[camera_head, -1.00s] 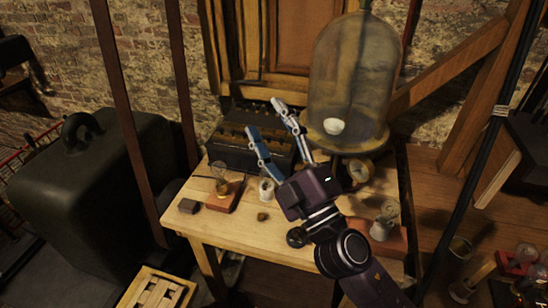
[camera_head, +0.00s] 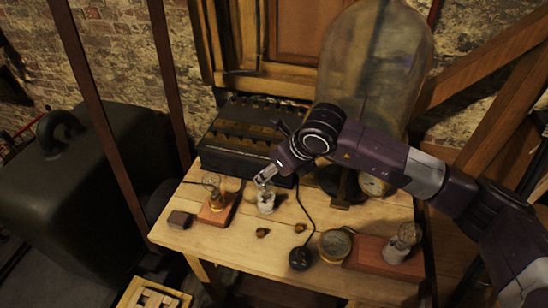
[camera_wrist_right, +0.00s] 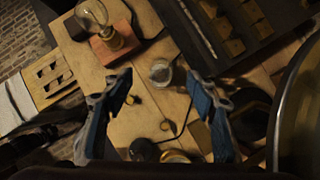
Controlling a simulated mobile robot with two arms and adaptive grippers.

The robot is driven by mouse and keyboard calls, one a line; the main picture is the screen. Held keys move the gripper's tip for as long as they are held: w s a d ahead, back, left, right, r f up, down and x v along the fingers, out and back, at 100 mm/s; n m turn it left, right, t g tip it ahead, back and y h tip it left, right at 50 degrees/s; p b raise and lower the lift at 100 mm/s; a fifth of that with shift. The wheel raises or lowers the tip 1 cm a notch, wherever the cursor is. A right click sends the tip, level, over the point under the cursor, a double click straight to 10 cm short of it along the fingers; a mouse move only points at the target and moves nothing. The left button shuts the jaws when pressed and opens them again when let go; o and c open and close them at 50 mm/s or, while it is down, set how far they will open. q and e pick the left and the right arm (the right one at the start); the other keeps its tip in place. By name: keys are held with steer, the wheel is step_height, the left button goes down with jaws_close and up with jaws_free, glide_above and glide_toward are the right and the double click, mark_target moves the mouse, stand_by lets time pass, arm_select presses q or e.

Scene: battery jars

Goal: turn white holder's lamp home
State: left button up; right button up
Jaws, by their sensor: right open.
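The white holder (camera_head: 266,206) stands upright on the wooden table, left of the middle. Something glassy, seemingly its lamp, shows at its top; how it is seated is hidden by the fingers. My right gripper (camera_head: 264,178) points down at this holder, its fingertips close to the top. In the right wrist view the gripper (camera_wrist_right: 160,98) is open, fingers wide apart with nothing gripped between them. The white holder (camera_wrist_right: 160,76) shows there as a pale ring with a clear round top, just beyond the fingertips. Contact cannot be told. My left gripper is out of view.
A lamp in a brass holder on a red base (camera_head: 216,207) stands close left. A dark battery box (camera_head: 240,150) and glass bell jar (camera_head: 375,60) stand behind. Right are a round gauge (camera_head: 335,245) and another lamp on a red block (camera_head: 372,257). Small knobs (camera_head: 262,232) and cable lie in front.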

mark_target(269, 186)
steer(key=p+x, duration=0.2)
steer(key=x, duration=0.2)
steer(key=shift+d+f, duration=0.1)
steer(key=shift+x, duration=1.55)
steer(key=c, duration=1.4)
steer(key=m+h, duration=0.1)
steer(key=m, duration=0.1)
steer(key=shift+f+m+t, duration=0.1)
steer(key=shift+m+t, duration=0.3)
steer(key=m+h+b, duration=0.1)
steer(key=m, duration=0.1)
steer(key=shift+m+t+h, duration=0.3)
steer(key=shift+m+h, duration=0.1)
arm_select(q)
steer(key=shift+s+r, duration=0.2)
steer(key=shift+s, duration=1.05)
arm_select(e)
steer(key=shift+m, duration=0.4)
